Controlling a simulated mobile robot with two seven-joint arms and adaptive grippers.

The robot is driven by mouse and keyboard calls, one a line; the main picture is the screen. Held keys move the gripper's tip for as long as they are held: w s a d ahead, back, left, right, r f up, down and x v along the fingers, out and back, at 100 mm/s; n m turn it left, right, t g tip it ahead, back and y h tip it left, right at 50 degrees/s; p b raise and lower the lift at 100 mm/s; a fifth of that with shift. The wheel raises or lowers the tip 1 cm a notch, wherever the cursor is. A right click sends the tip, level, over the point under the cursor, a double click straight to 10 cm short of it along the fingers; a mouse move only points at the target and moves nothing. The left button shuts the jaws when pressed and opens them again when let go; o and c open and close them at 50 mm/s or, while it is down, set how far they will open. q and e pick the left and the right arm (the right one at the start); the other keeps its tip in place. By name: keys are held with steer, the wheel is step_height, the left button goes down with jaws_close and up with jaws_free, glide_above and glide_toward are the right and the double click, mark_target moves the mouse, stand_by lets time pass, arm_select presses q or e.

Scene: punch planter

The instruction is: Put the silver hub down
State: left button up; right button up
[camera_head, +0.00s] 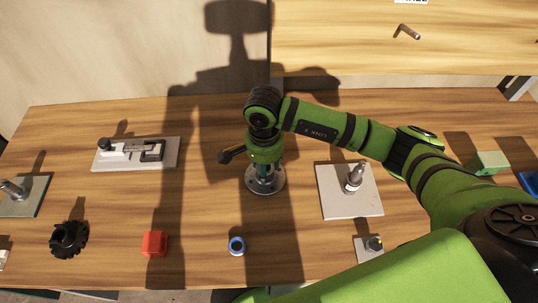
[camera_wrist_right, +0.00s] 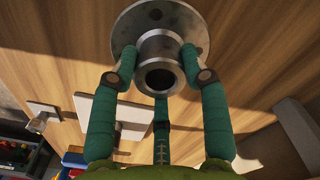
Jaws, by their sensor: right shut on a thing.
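The silver hub (camera_head: 264,181) has a round flange and a narrower collar with a bore. It is upright near the middle of the wooden table, flange down. My right gripper (camera_head: 267,168) comes from above and is shut on the hub's collar. In the right wrist view the hub (camera_wrist_right: 158,50) shows its open bore, with the teal fingers of the right gripper (camera_wrist_right: 160,75) around the collar. The flange is at or very close to the tabletop; I cannot tell whether it touches. My left gripper is not in view.
A pale plate with a silver post (camera_head: 351,204) stands right of the hub. A blue ring (camera_head: 237,246), a red cube (camera_head: 154,244) and a black gear (camera_head: 68,238) lie in front. A clamp on a plate (camera_head: 137,153) is at left. A raised wooden board (camera_head: 430,55) is behind.

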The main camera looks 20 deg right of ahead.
steer(key=shift+f+p, duration=0.3)
steer(key=shift+f, duration=0.65)
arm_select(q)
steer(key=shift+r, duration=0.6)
arm_select(e)
steer(key=shift+w, duration=0.1)
steer(key=shift+f, duration=0.2)
steer(key=o, duration=1.3)
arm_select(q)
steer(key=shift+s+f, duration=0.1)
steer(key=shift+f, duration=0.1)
arm_select(e)
steer(key=shift+s, duration=0.2)
